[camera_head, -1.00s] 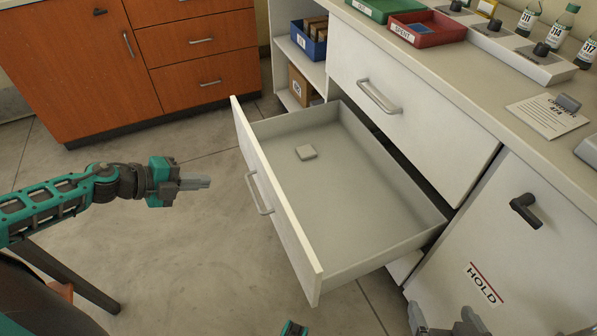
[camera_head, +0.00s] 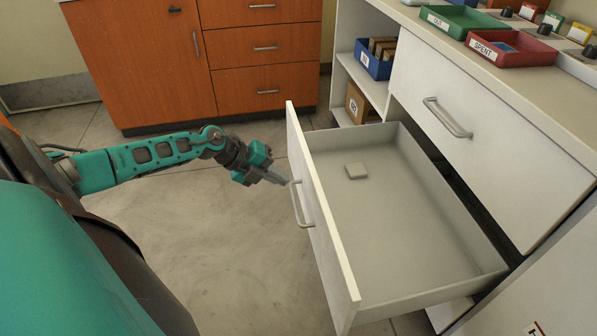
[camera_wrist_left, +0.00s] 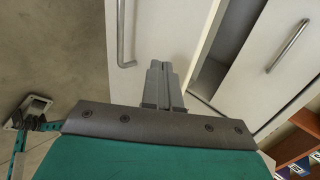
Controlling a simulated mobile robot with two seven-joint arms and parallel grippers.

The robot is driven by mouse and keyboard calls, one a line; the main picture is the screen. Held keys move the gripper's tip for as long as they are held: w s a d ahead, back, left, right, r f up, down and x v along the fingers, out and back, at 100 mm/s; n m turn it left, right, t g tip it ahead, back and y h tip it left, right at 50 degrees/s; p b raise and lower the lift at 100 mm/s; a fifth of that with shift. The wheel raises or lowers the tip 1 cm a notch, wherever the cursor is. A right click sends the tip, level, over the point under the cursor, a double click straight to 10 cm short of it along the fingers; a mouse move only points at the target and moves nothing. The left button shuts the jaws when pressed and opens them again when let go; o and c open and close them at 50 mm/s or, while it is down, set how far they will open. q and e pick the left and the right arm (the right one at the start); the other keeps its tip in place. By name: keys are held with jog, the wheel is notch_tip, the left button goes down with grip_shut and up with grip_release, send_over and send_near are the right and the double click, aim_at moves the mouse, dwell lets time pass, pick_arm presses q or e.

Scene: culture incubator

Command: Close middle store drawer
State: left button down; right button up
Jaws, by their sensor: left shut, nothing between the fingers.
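My right gripper is not in view.
A closed white drawer (camera_head: 490,150) is above the open one. Blue (camera_head: 374,65), green (camera_head: 462,20) and red (camera_head: 510,50) bins sit on the shelf and counter. An orange cabinet (camera_head: 200,60) stands behind. The floor left of the drawer is clear.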

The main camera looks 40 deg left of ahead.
aim_at(310, 181)
pick_arm(q)
jog(key=w+d, duration=0.1)
jog(key=w+d+f, duration=0.1)
jog(key=w, duration=0.1)
jog(key=shift+d+b, duration=0.2)
jog(key=shift+b, duration=0.2)
jog(key=shift+w+d, duration=0.35)
jog(key=shift+w, duration=0.05)
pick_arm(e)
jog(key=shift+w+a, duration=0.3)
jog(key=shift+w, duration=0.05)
pick_arm(q)
jog(key=shift+w+d+r, duration=0.1)
